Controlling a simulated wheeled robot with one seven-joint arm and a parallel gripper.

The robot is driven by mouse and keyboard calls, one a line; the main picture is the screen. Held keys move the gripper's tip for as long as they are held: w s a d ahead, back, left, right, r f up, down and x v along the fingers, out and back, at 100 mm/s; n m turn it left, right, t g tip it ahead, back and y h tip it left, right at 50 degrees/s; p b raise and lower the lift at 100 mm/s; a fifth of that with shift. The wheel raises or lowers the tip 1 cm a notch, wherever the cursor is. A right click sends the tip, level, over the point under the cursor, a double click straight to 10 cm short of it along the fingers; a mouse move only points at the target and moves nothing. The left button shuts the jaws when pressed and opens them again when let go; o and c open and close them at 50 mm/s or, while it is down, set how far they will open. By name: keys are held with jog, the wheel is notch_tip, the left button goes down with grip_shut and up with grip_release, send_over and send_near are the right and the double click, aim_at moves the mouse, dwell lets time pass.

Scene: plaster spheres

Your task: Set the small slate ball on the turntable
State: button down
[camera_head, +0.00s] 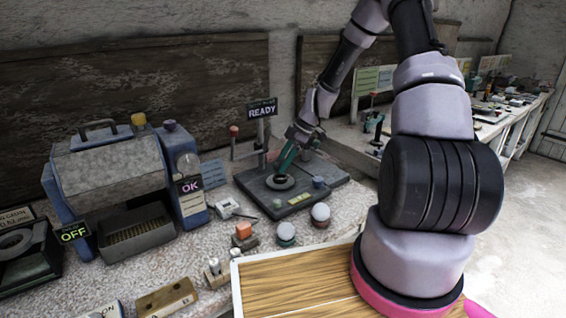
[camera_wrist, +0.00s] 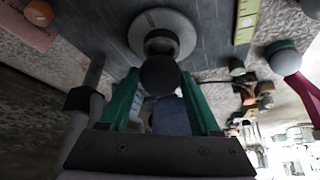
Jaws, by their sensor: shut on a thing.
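My gripper (camera_head: 284,165) has green fingers and points down over the dark slab of the station with the READY sign. In the wrist view my gripper (camera_wrist: 160,85) is shut on the small slate ball (camera_wrist: 160,74), a dark sphere between the fingertips. The turntable (camera_head: 281,183) is a round grey disc on the slab. In the wrist view the turntable (camera_wrist: 180,32) shows just beyond the ball, with a dark ring at its middle. The ball overlaps the ring's edge in that view; I cannot tell whether they touch. The ball is not clear in the head view.
The READY sign (camera_head: 262,108) stands on a post behind the slab. Two pale balls on round stands, one (camera_head: 320,212) and another (camera_head: 286,231), sit in front of it. A blue machine (camera_head: 115,175) stands left. A wooden board (camera_head: 300,285) lies in front.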

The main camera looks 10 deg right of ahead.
jog(key=shift+f, duration=1.1)
grip_release()
dwell(0.3)
jog(key=shift+r, duration=0.1)
jog(key=shift+r, duration=1.85)
